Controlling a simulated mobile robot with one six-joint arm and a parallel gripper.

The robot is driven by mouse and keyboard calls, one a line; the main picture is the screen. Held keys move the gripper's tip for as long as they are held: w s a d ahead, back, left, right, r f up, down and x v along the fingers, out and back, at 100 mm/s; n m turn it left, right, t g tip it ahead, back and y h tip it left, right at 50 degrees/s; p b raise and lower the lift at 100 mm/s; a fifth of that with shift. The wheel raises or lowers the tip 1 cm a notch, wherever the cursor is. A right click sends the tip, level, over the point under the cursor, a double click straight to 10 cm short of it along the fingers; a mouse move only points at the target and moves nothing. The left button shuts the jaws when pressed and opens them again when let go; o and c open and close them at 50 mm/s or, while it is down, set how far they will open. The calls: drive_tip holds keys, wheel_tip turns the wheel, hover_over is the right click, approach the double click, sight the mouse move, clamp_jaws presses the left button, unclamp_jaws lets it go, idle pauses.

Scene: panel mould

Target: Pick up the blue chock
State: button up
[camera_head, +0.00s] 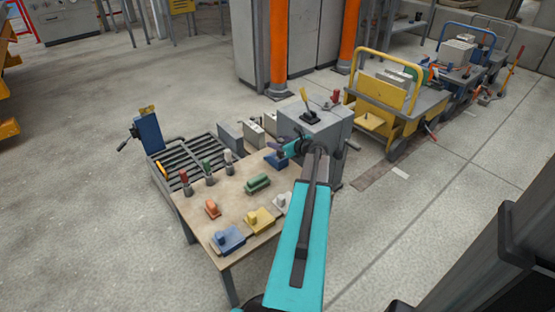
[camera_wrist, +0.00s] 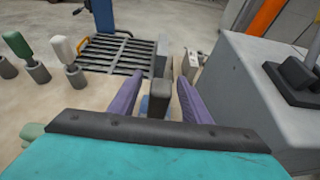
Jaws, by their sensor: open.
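A blue chock (camera_head: 274,162) lies at the far right end of the wooden table, by the tip of my arm. In the wrist view a block with a grey-brown upright top and a darker bluish lower part (camera_wrist: 158,104) stands between my fingers; it looks like the same chock. My gripper (camera_wrist: 160,84) has its two purple fingers apart, one on each side of this block, and I cannot tell if they touch it. Its lower part is partly hidden by my wrist. Another blue block with a knob (camera_head: 228,240) sits at the table's near left corner.
The table (camera_head: 238,200) also bears orange (camera_head: 212,209), yellow (camera_head: 260,219), white (camera_head: 282,201) and green (camera_head: 257,184) pieces, and several handled tools along its left edge. A grey cabinet (camera_head: 318,125) with levers stands close on the right. A slatted rack (camera_head: 187,153) lies beyond.

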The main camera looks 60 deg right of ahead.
drive_tip(key=shift+c, duration=0.5)
clamp_jaws()
idle(1.1)
